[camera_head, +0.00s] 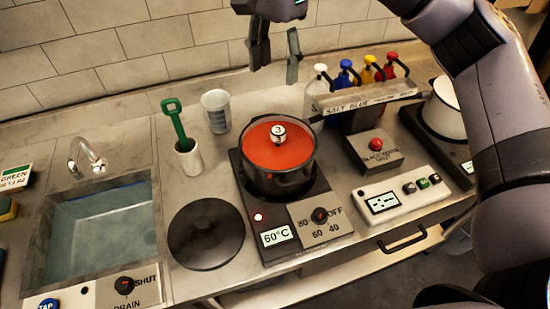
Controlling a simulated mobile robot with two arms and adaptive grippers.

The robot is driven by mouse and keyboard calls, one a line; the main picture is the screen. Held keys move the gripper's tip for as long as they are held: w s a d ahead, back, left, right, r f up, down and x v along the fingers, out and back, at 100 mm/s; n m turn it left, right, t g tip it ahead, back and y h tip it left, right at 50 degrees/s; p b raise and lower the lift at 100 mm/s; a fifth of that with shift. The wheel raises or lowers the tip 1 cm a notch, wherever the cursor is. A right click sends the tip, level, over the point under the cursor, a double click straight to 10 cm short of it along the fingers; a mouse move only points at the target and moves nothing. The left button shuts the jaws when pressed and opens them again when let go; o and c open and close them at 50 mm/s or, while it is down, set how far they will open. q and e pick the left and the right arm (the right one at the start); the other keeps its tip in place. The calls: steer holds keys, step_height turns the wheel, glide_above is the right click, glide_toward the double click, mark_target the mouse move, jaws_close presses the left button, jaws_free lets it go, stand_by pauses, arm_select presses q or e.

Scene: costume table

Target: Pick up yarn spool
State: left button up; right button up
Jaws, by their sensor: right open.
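A small pale round object marked "3" (278,132) sits in the middle of the red surface inside a dark pot (280,184). It may be the yarn spool, but I cannot tell for sure. The pot stands on a hot plate (252,215) whose display reads 60°C. My right gripper (276,66) is at the top centre, open and empty, with its fingers pointing down. In the picture it is above the pot and apart from it. My left gripper is not in view.
A dark round lid (206,233) lies left of the hot plate. A clear beaker (216,110) and a white holder (188,158) with a green tool stand behind it. A bottle rack (368,98) is right of the pot. A sink (100,235) is at left.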

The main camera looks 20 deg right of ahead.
steer(key=p, duration=0.2)
glide_toward(278, 130)
steer(key=f, duration=0.5)
steer(key=shift+w+a+f, duration=0.1)
steer(key=shift+a+f, duration=0.15)
steer(key=shift+d+f+p, duration=0.1)
steer(key=shift+f+p, duration=0.3)
steer(key=f+p, duration=0.2)
steer(key=f, duration=0.2)
steer(key=shift+d+f, duration=0.2)
steer(key=shift+f, duration=0.2)
steer(key=shift+c, duration=0.5)
jaws_close()
